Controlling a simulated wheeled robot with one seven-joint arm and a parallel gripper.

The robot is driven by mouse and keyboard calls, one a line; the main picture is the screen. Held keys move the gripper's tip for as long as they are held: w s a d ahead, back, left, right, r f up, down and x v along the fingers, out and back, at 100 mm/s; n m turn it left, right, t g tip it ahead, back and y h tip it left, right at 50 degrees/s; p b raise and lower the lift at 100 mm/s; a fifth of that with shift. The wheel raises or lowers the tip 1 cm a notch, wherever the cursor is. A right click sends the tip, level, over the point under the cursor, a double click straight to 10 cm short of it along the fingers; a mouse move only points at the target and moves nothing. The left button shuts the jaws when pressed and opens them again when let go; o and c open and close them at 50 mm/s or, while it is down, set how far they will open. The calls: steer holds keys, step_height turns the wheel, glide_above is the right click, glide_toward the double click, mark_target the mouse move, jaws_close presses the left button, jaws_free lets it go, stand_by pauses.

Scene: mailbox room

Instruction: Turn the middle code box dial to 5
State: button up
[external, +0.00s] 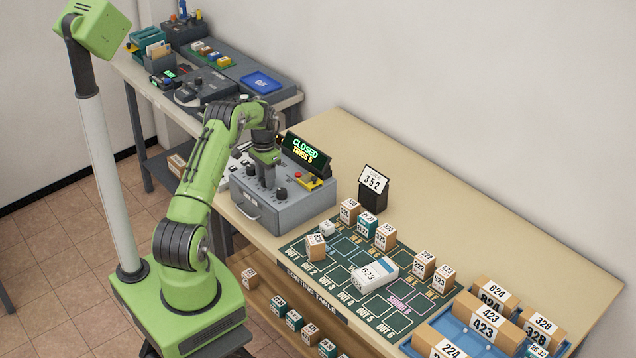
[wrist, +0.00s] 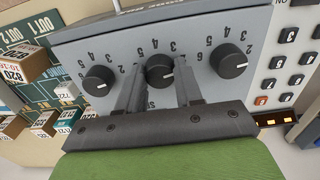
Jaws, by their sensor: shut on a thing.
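The grey code box (external: 290,208) stands on the table, and its display (external: 305,152) reads CLOSED, TRIES 5. In the wrist view the box's sloped face (wrist: 215,25) shows three black dials in a row with numbers around them. The middle dial (wrist: 159,72) sits between my two gripper fingers (wrist: 160,80), which are shut on it. Its pale pointer mark is partly visible, but I cannot tell its number. The other dials (wrist: 98,81) and (wrist: 229,61) are free on either side. In the external view my gripper (external: 266,180) reaches down onto the box top.
A keypad (wrist: 293,62) lies beside the dials at the right in the wrist view. A red button on a yellow base (external: 311,180) is on the box's right. A sign reading 352 (external: 373,187) and a green sorting mat (external: 345,287) with several parcels are to the right.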

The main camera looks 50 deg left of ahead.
steer(key=shift+n, duration=0.3)
steer(key=n+b, duration=0.2)
steer(key=n, duration=0.3)
steer(key=n+b, duration=0.1)
steer(key=n, duration=0.5)
steer(key=shift+n+b, duration=0.3)
steer(key=n+b, duration=0.1)
steer(key=n, duration=0.5)
steer(key=shift+r+n+b, duration=0.1)
steer(key=shift+n+b, duration=0.9)
steer(key=shift+n, duration=1.8)
steer(key=o, duration=1)
steer(key=shift+o, duration=0.2)
